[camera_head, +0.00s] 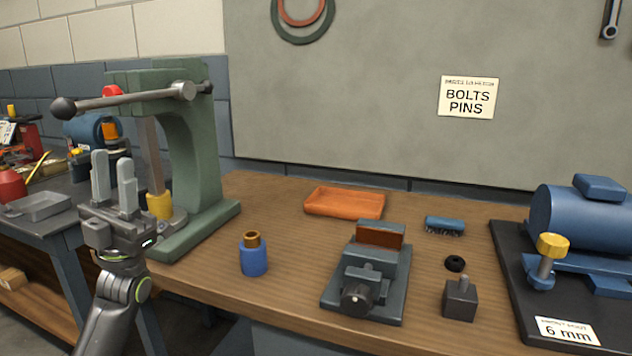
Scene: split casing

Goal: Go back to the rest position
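My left gripper (114,182) is at the left of the head view, its two grey fingers pointing up. The fingers stand apart with nothing between them. It is in front of the green arbor press (193,150), left of the wooden workbench (225,289). My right gripper is not in view.
A dark side table (60,225) stands left.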

